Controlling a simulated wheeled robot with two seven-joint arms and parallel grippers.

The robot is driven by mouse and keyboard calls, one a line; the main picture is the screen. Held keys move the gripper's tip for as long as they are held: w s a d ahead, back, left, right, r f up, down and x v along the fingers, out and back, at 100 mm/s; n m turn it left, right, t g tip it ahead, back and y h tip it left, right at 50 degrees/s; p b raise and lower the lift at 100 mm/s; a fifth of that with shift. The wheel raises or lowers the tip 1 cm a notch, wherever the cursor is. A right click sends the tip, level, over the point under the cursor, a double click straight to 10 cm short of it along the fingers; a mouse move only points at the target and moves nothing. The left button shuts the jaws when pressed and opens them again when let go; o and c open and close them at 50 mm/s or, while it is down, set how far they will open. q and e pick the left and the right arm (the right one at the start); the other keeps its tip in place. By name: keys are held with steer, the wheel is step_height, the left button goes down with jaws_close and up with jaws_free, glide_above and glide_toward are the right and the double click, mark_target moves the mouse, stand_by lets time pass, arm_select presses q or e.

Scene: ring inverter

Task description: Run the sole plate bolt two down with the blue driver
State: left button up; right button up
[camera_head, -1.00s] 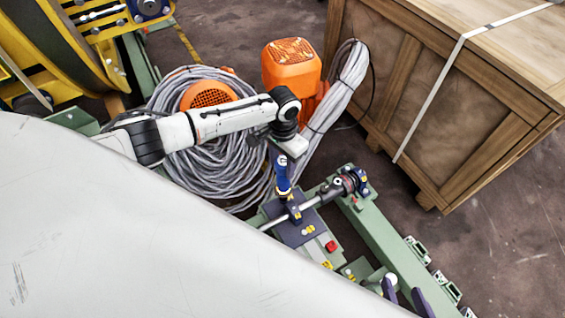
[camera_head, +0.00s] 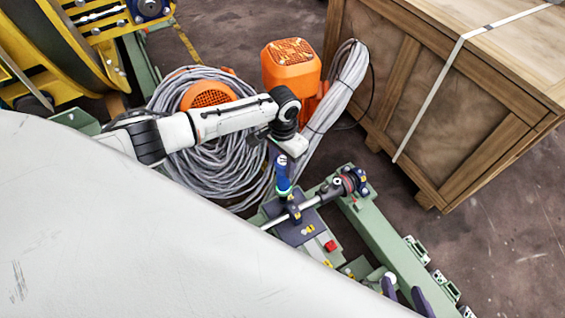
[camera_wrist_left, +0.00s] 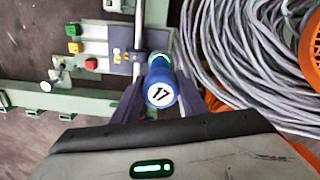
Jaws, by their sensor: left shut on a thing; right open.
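The blue driver (camera_head: 283,176) stands roughly upright over a dark plate (camera_head: 283,231) on the green frame. In the left wrist view the driver (camera_wrist_left: 161,88) shows its round end marked 17, with a green ring beyond it. My left gripper (camera_wrist_left: 157,104) is shut on the driver, one dark finger on each side. In the head view it is at the end of the white arm, partly hidden. The driver's tip and any bolt under it are hidden, so I cannot tell which bolt it meets. My right gripper (camera_head: 405,294) is open at the bottom right, apart from the plate.
A metal rod (camera_head: 318,201) crosses the plate beside the driver. Red, green and yellow buttons (camera_wrist_left: 75,47) sit near it. Coiled grey cable (camera_head: 180,135) and an orange motor housing (camera_head: 291,66) lie behind. A wooden crate (camera_head: 470,90) stands right. A large pale surface (camera_head: 130,235) hides the lower left.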

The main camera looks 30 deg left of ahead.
arm_select(q)
steer(key=shift+w+r+p, duration=0.1)
steer(key=shift+r+p, duration=2.25)
steer(key=shift+p, duration=0.05)
